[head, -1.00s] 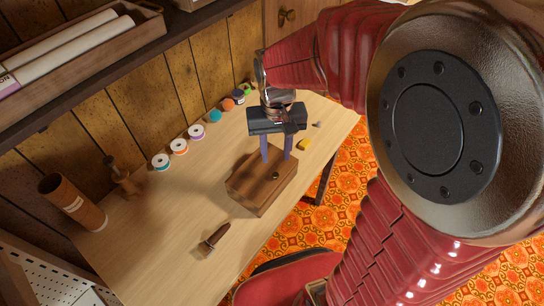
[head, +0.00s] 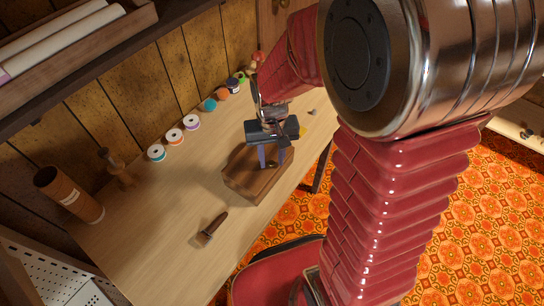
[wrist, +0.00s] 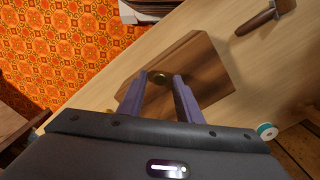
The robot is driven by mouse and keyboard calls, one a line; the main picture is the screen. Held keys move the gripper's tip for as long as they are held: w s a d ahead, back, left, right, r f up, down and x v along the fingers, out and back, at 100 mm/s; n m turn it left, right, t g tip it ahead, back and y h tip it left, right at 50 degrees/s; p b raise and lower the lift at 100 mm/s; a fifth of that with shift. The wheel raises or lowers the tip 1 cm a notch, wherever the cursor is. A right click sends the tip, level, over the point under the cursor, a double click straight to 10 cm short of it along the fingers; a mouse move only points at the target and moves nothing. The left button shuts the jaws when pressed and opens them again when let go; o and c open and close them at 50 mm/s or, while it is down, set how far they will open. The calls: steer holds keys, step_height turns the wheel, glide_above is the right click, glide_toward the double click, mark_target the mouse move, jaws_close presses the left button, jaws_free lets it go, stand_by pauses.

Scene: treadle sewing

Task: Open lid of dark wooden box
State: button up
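The dark wooden box (head: 246,180) stands on the light wooden table with its lid shut. My gripper (head: 272,163) is over the box, fingers pointing down. Its two purple-grey fingers are apart and hold nothing; it also shows in the wrist view (wrist: 157,84).
A brush with a wooden handle (head: 215,226) lies near the table's front edge. Several thread spools, including a teal one (head: 156,153), line the back. A brown cylinder (head: 70,193) stands at left. The table (head: 150,235) is clear left of the box.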

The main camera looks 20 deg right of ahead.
jaws_close()
stand_by(0.3)
